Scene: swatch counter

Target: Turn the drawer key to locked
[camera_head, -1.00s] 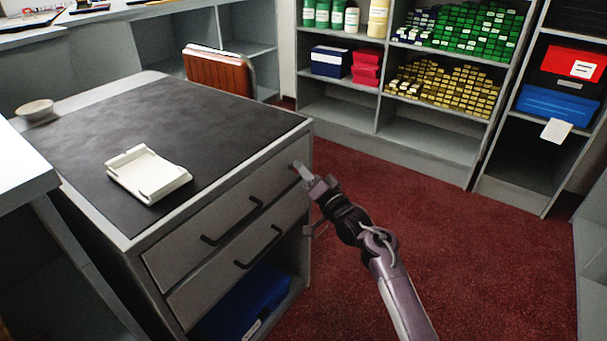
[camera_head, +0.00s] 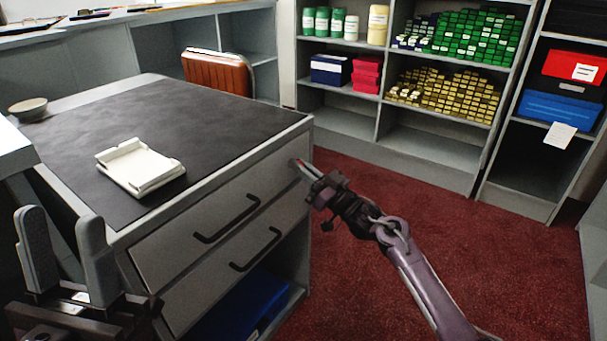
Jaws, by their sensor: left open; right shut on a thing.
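The desk's top drawer (camera_head: 200,222) is closed. My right gripper (camera_head: 299,167) reaches its front near the upper right corner, where the drawer key sits. It is shut on the key, which the fingers almost wholly hide, so I cannot tell which way the key points. My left gripper (camera_head: 65,222) is open and empty at the lower left, in front of the desk's left end, well apart from the key.
A white tray (camera_head: 140,168) lies on the dark desk mat (camera_head: 210,120), and a small bowl (camera_head: 28,109) stands at the far left. A second drawer (camera_head: 225,275) is below, with a blue box (camera_head: 240,308) under it. Red carpet (camera_head: 450,230) lies clear to the right.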

